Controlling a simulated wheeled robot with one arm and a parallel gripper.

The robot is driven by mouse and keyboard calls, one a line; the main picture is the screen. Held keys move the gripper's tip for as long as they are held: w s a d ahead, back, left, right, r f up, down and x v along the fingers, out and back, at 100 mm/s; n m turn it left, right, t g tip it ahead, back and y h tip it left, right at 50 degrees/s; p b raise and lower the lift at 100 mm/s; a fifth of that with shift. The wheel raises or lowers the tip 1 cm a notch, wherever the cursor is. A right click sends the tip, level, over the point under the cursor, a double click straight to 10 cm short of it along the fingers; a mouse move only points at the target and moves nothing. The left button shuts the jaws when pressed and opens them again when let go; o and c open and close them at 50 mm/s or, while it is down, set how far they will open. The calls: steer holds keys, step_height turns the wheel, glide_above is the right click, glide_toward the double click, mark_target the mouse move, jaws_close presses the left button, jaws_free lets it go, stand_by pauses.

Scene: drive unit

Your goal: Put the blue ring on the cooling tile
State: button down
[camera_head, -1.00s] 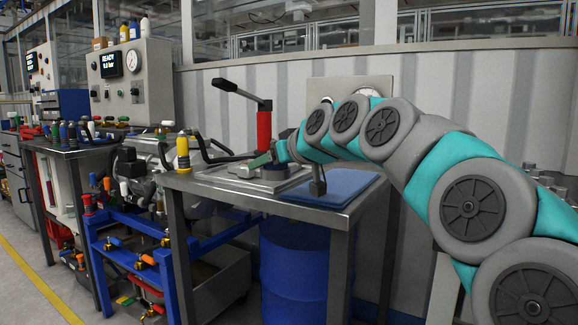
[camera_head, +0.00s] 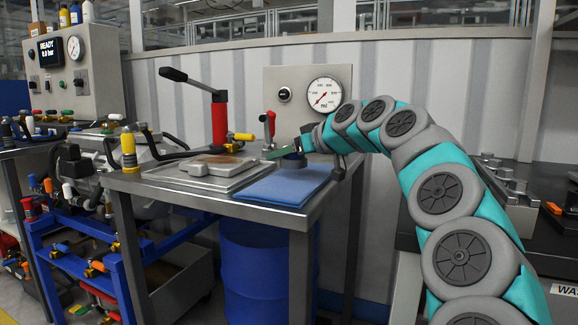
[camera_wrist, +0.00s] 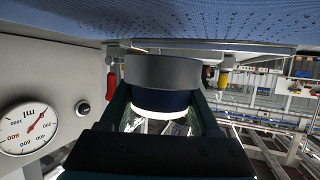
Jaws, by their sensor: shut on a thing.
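My gripper (camera_head: 288,153) is shut on a round part with a dark blue band and a grey band, which I take for the blue ring (camera_head: 293,161). In the wrist view the ring (camera_wrist: 160,101) sits between the two jaws (camera_wrist: 162,112), grey side towards the pad. A flat blue pad (camera_head: 283,186), likely the cooling tile, lies at the table's right front. Its dotted blue surface (camera_wrist: 200,22) fills the top of the wrist view. The ring appears over the pad's back edge; a gap shows in the wrist view, its height unclear.
A grey metal plate fixture (camera_head: 205,172) lies left of the pad. A red press with a black lever (camera_head: 219,122) and a yellow-handled part (camera_head: 128,150) stand on the table. A pressure gauge (camera_head: 324,94) is behind. A blue drum (camera_head: 262,265) stands underneath.

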mark_target(289, 178)
steer(key=shift+w+d+r, duration=0.1)
steer(key=shift+w+d, duration=0.2)
steer(key=shift+d, duration=0.05)
steer(key=shift+d+f, duration=0.15)
steer(key=shift+f, duration=1.8)
